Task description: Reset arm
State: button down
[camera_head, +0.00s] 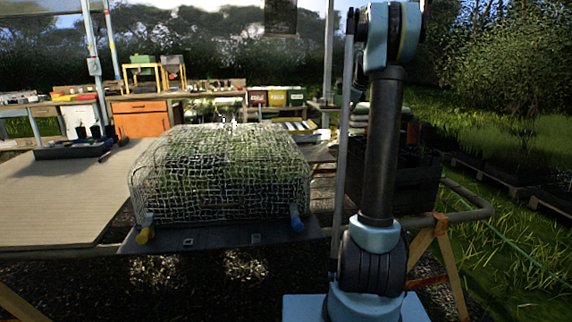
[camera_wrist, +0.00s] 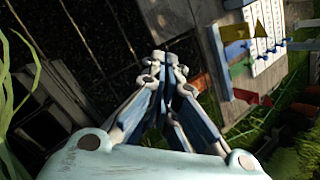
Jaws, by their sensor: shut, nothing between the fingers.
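My gripper (camera_wrist: 172,58) shows in the wrist view with its fingers together and nothing between them. It points over a dark tiled or gridded surface. In the head view my arm stands upright at the right of centre, and the gripper is out of that picture. A wire mesh cage (camera_head: 220,175) with green plants inside stands on a dark tray (camera_head: 215,238) on the bench. A blue tube end (camera_head: 296,218) is at its front right corner and a yellow one (camera_head: 146,235) at its front left. My gripper touches none of these.
A ridged board (camera_head: 60,195) covers the bench at left, with a dark seedling tray (camera_head: 70,150) at its back. A dark crate (camera_head: 410,178) stands behind my arm. An orange cabinet (camera_head: 142,120) is farther back. Coloured flags (camera_wrist: 240,60) and a white panel (camera_wrist: 265,35) show in the wrist view.

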jog(key=s+a+f+n+g, duration=0.1)
jog(key=s+a+f+n, duration=0.2)
jog(key=s, duration=0.8)
jog(key=s+a+f+n+h, duration=0.15)
jog(key=s+n, duration=0.35)
jog(key=s, duration=0.5)
jog(key=s+a+f+n+g+y, duration=0.1)
jog(key=s+a+n, duration=0.3)
jog(key=s, duration=0.7)
jog(key=s+f+n+h, duration=0.1)
jog(key=s+f+n, duration=0.4)
jog(key=s+f, duration=0.4)
jog(key=s+f+n+g, duration=0.1)
jog(key=s+f+n, duration=0.5)
jog(key=s, duration=1.1)
notch_tip(320, 180, down, 4)
jog(key=shift+a+f+h, duration=0.1)
jog(key=shift+a+h, duration=0.2)
jog(key=shift+h, duration=0.05)
jog(key=shift+w+f, duration=0.2)
jog(key=shift+w, duration=0.25)
